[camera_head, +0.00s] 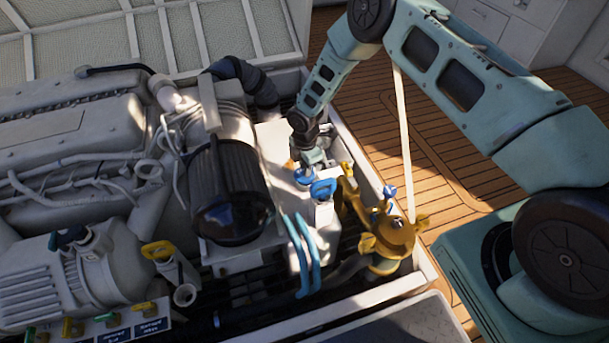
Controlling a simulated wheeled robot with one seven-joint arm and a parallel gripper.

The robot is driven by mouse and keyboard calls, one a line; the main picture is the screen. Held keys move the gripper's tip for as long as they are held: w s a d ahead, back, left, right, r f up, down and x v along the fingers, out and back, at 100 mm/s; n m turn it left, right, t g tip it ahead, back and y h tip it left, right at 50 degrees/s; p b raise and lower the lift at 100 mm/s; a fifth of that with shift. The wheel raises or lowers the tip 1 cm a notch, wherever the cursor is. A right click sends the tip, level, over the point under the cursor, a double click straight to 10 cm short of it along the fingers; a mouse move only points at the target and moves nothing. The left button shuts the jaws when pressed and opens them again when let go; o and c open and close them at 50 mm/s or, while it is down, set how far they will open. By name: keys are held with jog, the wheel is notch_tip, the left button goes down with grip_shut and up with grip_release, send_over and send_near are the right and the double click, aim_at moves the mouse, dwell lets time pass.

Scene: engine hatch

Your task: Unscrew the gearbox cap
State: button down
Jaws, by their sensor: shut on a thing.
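My gripper (309,166) points down over the white housing to the right of the black ribbed cylinder. It is shut on a blue cap (304,177) at its fingertips; the fingers are small here and partly hidden by the wrist. I cannot tell whether the cap is still seated or lifted. No label that I can read marks it as the gearbox cap. A second blue cap or handle (323,190) stands just to the right and nearer the camera, apart from the fingers.
A brass-coloured strainer (388,238) with wing handles stands to the right. Blue hoses (302,255) run in front. The black ribbed cylinder (228,195) stands close on the left. A yellow-handled filler (160,250) is further left. The white hatch rim (425,268) borders the right side.

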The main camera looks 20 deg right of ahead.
jog(key=shift+r+p, duration=1.8)
jog(key=shift+r, duration=0.95)
